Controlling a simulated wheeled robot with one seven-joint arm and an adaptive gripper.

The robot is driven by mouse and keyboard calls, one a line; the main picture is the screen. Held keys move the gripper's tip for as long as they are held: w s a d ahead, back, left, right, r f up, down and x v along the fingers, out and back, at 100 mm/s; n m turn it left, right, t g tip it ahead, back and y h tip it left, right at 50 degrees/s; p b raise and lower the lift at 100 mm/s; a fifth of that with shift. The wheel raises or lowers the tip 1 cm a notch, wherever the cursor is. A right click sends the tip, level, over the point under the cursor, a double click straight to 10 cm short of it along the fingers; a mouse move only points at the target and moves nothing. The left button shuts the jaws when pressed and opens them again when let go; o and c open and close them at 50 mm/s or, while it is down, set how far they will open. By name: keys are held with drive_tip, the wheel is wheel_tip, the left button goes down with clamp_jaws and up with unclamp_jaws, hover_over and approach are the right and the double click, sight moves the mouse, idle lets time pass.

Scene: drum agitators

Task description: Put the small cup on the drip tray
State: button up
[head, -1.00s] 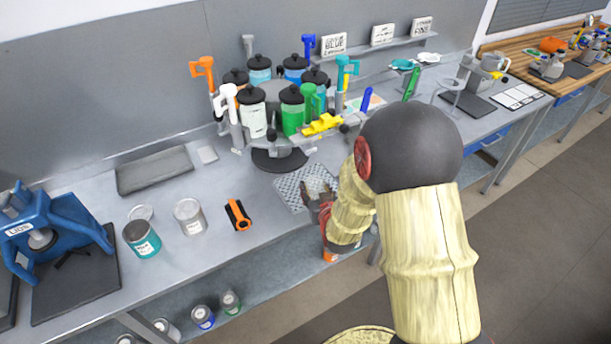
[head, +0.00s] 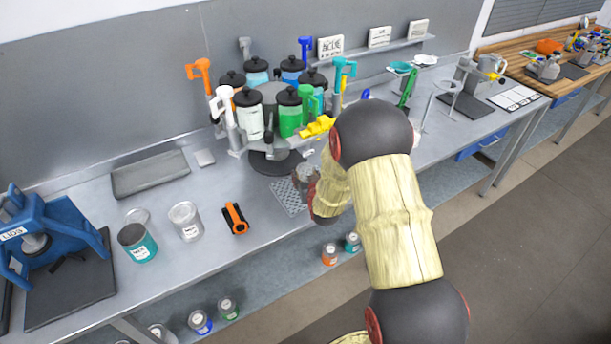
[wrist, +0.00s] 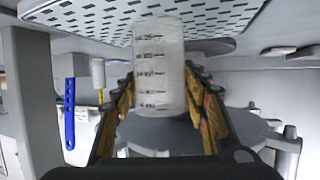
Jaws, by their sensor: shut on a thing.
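The small cup (wrist: 159,70) is clear with dark graduation marks. In the wrist view it stands between the two fingers of my gripper (wrist: 160,110), which is shut on its sides. The drip tray (head: 284,199) is a grey perforated plate on the bench in front of the dispenser carousel. It also shows in the wrist view (wrist: 90,22), along the top, where the cup's end overlaps it. In the head view my gripper (head: 305,182) is over the tray's right part and hides some of it. I cannot tell whether the cup touches the tray.
The carousel with lidded canisters (head: 250,118) and a yellow spout lever (head: 317,127) stands just behind the tray. The bench front edge is close below.

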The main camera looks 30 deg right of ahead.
drive_tip(key=shift+r, duration=0.15)
drive_tip(key=o, duration=0.4)
drive_tip(key=shift+f, duration=0.2)
drive_tip(key=o, duration=0.4)
drive_tip(key=shift+o, duration=0.2)
drive_tip(key=shift+r, duration=0.2)
